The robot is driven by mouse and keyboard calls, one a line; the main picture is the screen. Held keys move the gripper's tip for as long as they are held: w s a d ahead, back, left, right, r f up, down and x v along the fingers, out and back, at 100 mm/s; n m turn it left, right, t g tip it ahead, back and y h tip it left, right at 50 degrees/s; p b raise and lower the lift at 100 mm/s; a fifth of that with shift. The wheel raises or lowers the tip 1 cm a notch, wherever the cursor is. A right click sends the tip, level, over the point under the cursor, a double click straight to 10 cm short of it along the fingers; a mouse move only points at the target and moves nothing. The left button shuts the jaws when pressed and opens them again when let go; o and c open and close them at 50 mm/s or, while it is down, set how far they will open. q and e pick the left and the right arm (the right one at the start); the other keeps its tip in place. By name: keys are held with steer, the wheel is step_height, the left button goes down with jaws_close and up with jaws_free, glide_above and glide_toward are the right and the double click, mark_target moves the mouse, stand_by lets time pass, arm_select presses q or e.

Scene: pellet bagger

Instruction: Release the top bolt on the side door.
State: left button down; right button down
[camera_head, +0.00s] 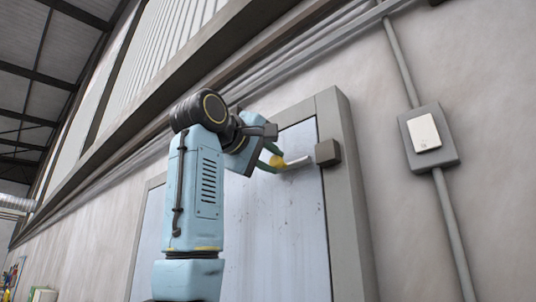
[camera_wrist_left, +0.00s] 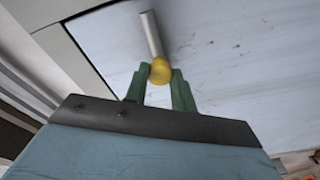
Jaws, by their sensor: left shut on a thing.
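The side door (camera_head: 275,235) is pale blue-grey and stands shut in a grey frame. The top bolt is a light metal bar (camera_head: 297,163) with a yellow knob (camera_head: 277,161) at its left end. Its right end meets a dark grey block (camera_head: 327,152) on the frame's right side. My left gripper (camera_head: 271,159) reaches the knob with green fingers. In the left wrist view the fingertips (camera_wrist_left: 160,80) are closed on the yellow knob (camera_wrist_left: 160,70), and the bar (camera_wrist_left: 151,34) runs up from it. My right gripper is in neither view.
A grey wall box with a white switch plate (camera_head: 424,132) sits right of the door, with a conduit (camera_head: 400,60) above and below it. A grey ledge (camera_head: 215,65) and pipes run along the wall above the door.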

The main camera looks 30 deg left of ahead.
arm_select(q)
steer(key=c, duration=1.5)
jaws_free()
steer(key=shift+a, duration=0.15)
steer(key=o, duration=0.3)
steer(key=shift+a, duration=0.15)
steer(key=shift+o, duration=0.2)
steer(key=shift+s, duration=0.3)
steer(key=s+b, duration=0.5)
steer(key=s, duration=0.7)
steer(key=shift+s+a, duration=0.2)
steer(key=shift+s, duration=0.15)
